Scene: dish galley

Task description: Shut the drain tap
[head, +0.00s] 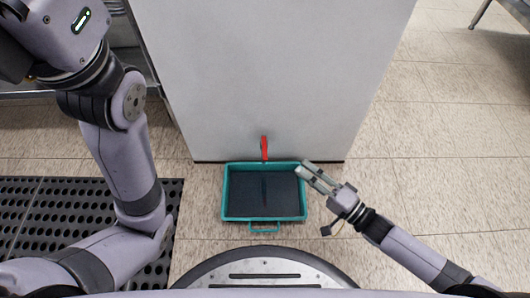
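The drain tap's red lever (264,148) shows low on the front of a pale grey cabinet, upright in the picture. The tap body below or behind it is too small to make out. A teal tray (226,194) with a dark inside stands on the floor right below the lever. A thin dark streak lies in its middle, in line with the lever. My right gripper (303,168) is over the tray's right far corner, to the right of the lever and apart from it. Its two fingers point up-left with nothing seen between them; their spacing is unclear. My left gripper is out of view.
The cabinet (270,70) fills the middle background. A black perforated mat (30,215) lies on the floor at left, partly behind my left arm. A metal shelf (125,60) stands at upper left. The tiled floor (440,160) at right is clear.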

